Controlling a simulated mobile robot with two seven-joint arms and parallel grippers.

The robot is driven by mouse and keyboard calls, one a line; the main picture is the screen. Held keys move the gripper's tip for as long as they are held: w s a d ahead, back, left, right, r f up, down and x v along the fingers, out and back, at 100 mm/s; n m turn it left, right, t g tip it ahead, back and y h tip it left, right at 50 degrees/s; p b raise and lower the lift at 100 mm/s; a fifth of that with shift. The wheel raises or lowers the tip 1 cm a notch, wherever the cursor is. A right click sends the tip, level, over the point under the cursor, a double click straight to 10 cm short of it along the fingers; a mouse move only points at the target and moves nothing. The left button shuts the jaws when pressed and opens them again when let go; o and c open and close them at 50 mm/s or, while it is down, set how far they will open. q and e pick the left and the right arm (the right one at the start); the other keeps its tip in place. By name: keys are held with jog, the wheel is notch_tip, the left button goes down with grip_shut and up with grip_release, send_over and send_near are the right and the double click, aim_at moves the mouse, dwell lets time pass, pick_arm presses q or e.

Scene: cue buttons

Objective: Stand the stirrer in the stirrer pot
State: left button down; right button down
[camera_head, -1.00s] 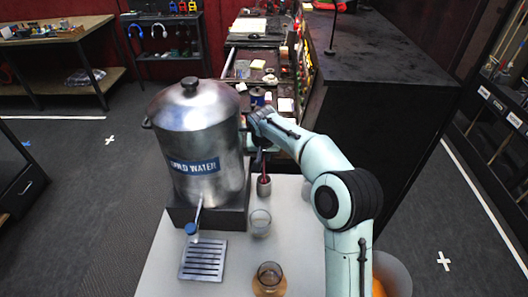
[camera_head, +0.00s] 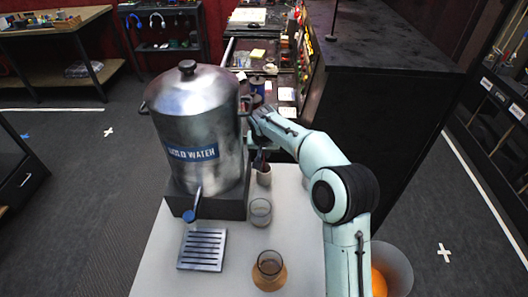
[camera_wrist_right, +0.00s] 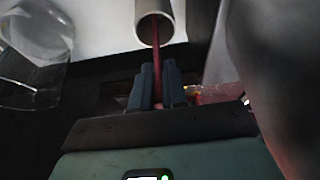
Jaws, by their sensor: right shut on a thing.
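The stirrer pot (camera_head: 264,177) is a small pale cup standing on the white table, right of the big urn. In the right wrist view the pot (camera_wrist_right: 168,8) shows at the top with its dark mouth facing the camera. My right gripper (camera_head: 261,157) is at the pot, partly hidden by my arm; in the right wrist view its fingers (camera_wrist_right: 157,88) are shut on the thin red stirrer (camera_wrist_right: 157,62). The stirrer runs from the fingers to the pot's mouth, its far end apparently inside; the depth is unclear. My left gripper is not in view.
A metal urn (camera_head: 196,115) labelled cold water stands close left of the pot. A clear glass (camera_head: 261,212) stands just in front of the pot.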

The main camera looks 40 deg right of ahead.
jog(key=c, duration=1.1)
grip_release()
jog(key=v, duration=1.3)
jog(key=shift+r+p, duration=0.2)
jog(key=shift+p, duration=0.1)
